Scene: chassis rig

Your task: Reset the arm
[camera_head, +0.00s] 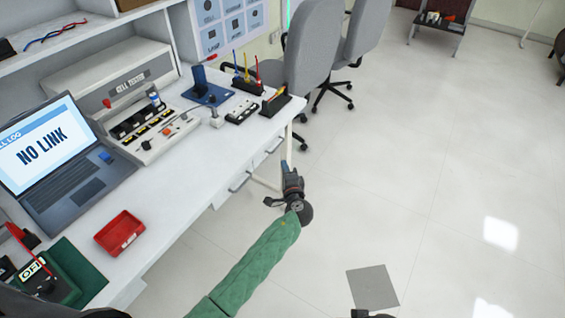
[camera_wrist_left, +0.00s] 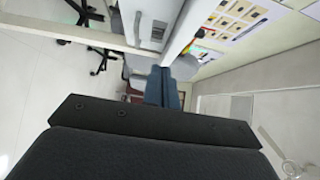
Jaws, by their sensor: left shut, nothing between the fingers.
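My left arm, in a green sleeve, reaches in from the bottom of the head view. My left gripper (camera_head: 287,170) is beside the front edge of the white bench (camera_head: 192,218), over the floor, with its tip pointing away. Its fingers also show in the left wrist view (camera_wrist_left: 162,88), side by side and closed together with nothing between them. A small dark part at the bottom edge of the head view, right of centre, may belong to my right arm; no right gripper fingers show.
The bench carries a laptop (camera_head: 75,170) reading "NO LINK", a red tray (camera_head: 120,232), a cell tester (camera_head: 120,95) and several small fixtures. Grey chairs (camera_head: 312,50) stand past its far end. Open floor lies to the right, with a grey square (camera_head: 373,287) on it.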

